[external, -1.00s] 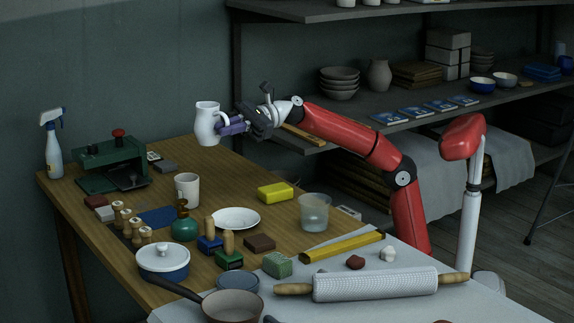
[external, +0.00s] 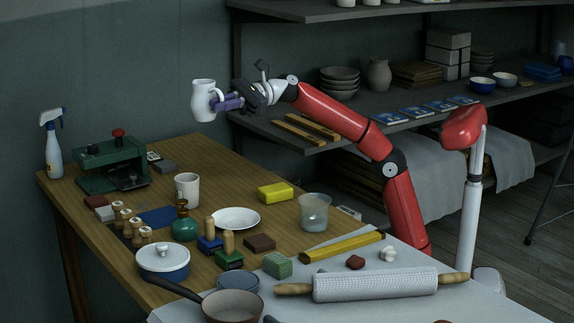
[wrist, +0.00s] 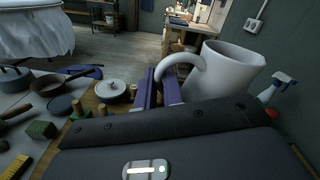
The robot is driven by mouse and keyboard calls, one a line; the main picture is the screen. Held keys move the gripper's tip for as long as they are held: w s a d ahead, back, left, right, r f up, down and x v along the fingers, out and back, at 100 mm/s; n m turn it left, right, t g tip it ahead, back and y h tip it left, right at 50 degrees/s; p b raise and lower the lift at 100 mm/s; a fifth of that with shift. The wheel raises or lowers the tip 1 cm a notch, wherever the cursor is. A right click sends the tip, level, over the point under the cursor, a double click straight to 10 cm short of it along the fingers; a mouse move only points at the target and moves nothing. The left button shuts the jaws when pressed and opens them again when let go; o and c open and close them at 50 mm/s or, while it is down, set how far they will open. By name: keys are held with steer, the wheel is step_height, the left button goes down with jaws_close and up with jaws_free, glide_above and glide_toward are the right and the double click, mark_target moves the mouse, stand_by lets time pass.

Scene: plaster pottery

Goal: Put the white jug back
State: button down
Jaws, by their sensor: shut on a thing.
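The white jug (external: 203,100) is held upright in the air above the far end of the wooden table, near the wall. My gripper (external: 222,103) is shut on it at its handle side, to the right of its body. In the wrist view the jug (wrist: 223,72) stands at the right with its open rim up, and the purple fingers of my gripper (wrist: 158,90) close on its curved handle. The jug touches nothing else that I can see.
Below stand a green press (external: 112,160), a spray bottle (external: 53,145), a white mug (external: 187,190) and a plate (external: 236,219). The shelf (external: 300,133) at the back right holds bowls (external: 339,82) and a vase (external: 379,75). Bare tabletop (external: 215,165) lies right of the press.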

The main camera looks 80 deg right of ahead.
steer(key=w+d+m+t+h+p, duration=0.2)
steer(key=d+p, duration=0.6)
steer(key=d, duration=1.2)
step_height(320, 180, down, 25)
steer(key=b, duration=0.5)
steer(key=shift+w+a+r+b, duration=0.1)
steer(key=shift+a+r+b, duration=0.1)
steer(key=shift+b, duration=0.2)
steer(key=shift+f, duration=0.15)
steer(key=c, duration=1.5)
jaws_free()
